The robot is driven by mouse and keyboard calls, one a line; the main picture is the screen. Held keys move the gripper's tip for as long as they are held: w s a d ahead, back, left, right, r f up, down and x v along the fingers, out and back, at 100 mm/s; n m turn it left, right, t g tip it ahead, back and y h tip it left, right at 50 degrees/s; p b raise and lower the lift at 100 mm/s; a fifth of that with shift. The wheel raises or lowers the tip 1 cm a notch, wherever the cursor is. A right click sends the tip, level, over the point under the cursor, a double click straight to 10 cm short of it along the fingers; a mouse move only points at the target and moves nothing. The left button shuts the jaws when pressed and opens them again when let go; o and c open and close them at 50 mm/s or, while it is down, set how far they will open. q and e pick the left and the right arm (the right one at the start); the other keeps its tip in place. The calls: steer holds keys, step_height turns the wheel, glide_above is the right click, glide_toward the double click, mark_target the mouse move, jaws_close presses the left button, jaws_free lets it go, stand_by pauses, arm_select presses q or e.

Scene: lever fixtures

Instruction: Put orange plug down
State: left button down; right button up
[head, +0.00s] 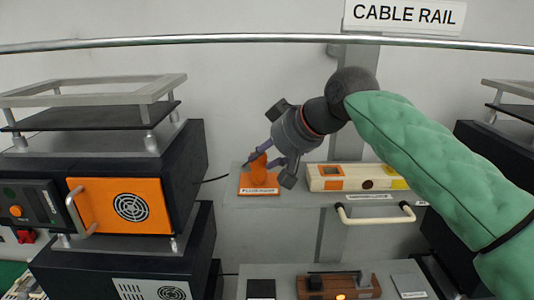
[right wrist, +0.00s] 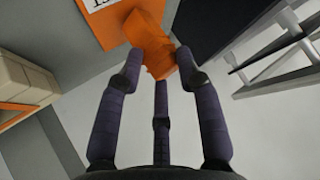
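The orange plug (head: 260,170) is upright at the orange, labelled mount plate (head: 258,191) on the left end of a grey shelf. My right gripper (head: 268,160) reaches down to it from the upper right. In the right wrist view, the plug (right wrist: 153,45) lies between the fingertips of my right gripper (right wrist: 158,70). The two outer fingers meet its sides, so the gripper looks shut on it. Whether the plug's foot touches the mount plate cannot be told. My left gripper is not in view.
A cream block with orange and yellow patches (head: 340,178) sits right of the mount on the shelf. A cream handle (head: 375,218) projects below. A dark unit with an orange front (head: 120,205) stands left. A lower shelf holds a wooden lever fixture (head: 338,287).

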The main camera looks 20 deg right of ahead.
steer(key=o, duration=0.4)
steer(key=shift+r, duration=0.25)
steer(key=v, duration=1.2)
steer(key=shift+s+d+f, duration=0.1)
steer(key=shift+f, duration=0.1)
